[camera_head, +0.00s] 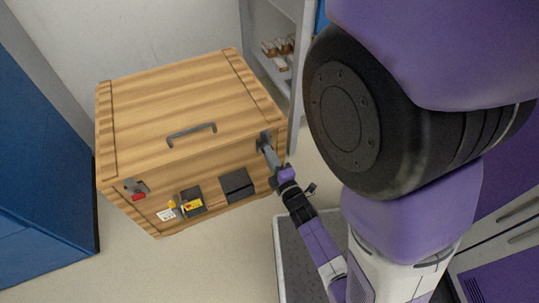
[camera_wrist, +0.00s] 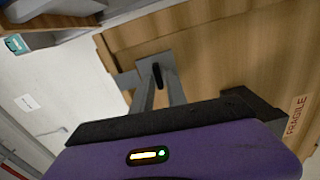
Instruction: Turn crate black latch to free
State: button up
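The wooden crate (camera_head: 185,105) stands on the floor with its lid down. The black latch (camera_wrist: 157,74) is at the crate's right front, by the lid edge, on a grey plate (camera_wrist: 126,79). In the wrist view it stands between the tips of my gripper (camera_wrist: 157,82), whose two grey fingers appear to be closed on it. In the head view my gripper (camera_head: 266,148) reaches this corner and hides most of the latch. Another latch with a red part (camera_head: 138,196) is at the crate's left front.
A grey handle (camera_head: 191,133) lies across the lid's front. A blue cabinet (camera_head: 38,150) stands at left. A grey shelf (camera_head: 275,75) stands close behind the crate's right side.

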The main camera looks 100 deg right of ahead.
jog(key=shift+o, duration=0.6)
jog(key=p+v, duration=0.1)
jog(key=v, duration=0.6)
jog(key=shift+s+a, duration=0.15)
jog(key=shift+a, duration=0.2)
